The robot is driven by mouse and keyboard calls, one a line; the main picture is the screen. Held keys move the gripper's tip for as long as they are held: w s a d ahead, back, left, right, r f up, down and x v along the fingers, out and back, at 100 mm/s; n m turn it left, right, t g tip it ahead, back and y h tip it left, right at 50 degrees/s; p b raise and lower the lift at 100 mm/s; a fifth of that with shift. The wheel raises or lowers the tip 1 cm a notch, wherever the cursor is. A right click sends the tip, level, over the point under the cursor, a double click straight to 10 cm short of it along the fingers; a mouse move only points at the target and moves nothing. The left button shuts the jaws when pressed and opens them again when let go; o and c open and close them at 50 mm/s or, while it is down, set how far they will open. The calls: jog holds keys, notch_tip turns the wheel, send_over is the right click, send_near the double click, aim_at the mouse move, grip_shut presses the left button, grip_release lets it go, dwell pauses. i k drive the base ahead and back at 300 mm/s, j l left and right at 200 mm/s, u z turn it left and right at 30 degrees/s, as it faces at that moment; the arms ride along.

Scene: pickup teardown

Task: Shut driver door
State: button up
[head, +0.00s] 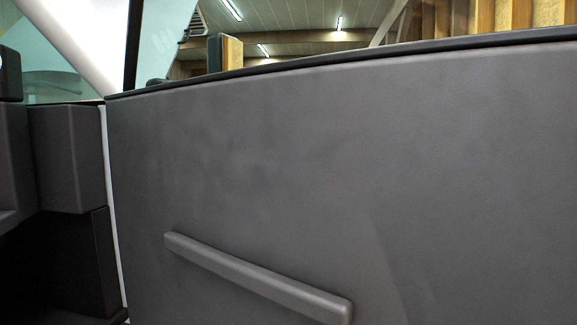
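The inner side of the driver door (300,170) fills most of the head view, as a large dark grey panel. A raised grey armrest or pull bar (258,278) slants down to the right across its lower part. The panel's left edge lies beside a narrow pale strip (113,215) of the door frame. I cannot tell from this view whether the door is latched. My gripper does not show in this view.
A dashboard side (68,160) stands at the left, with a darker recess below it. A pale windscreen pillar (75,45) slopes at the upper left. Past the door's top edge are a wooden ceiling with lights and yellowish upright boards (500,18).

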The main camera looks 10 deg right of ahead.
aim_at(272, 161)
jog(key=l+z, duration=0.2)
jog(key=z, duration=0.15)
jog(key=i+l+z, duration=0.1)
jog(key=z, duration=0.25)
jog(key=i+l+z, duration=0.2)
jog(key=z, duration=0.15)
jog(key=i+l+z, duration=0.15)
jog(key=z, duration=0.15)
jog(key=i+z, duration=0.1)
jog(key=i, duration=0.7)
jog(key=i+l+u, duration=0.1)
jog(key=i, duration=0.6)
jog(key=i+j+u, duration=0.2)
jog(key=u, duration=0.2)
jog(key=i+j+u, duration=0.1)
jog(key=i+u, duration=0.15)
jog(key=u, duration=0.2)
jog(key=i+u, duration=0.25)
jog(key=u, duration=0.15)
jog(key=i+j+u, duration=0.1)
jog(key=i+u, duration=0.2)
jog(key=i, duration=0.15)
jog(key=i+u, duration=0.25)
jog(key=i, duration=0.2)
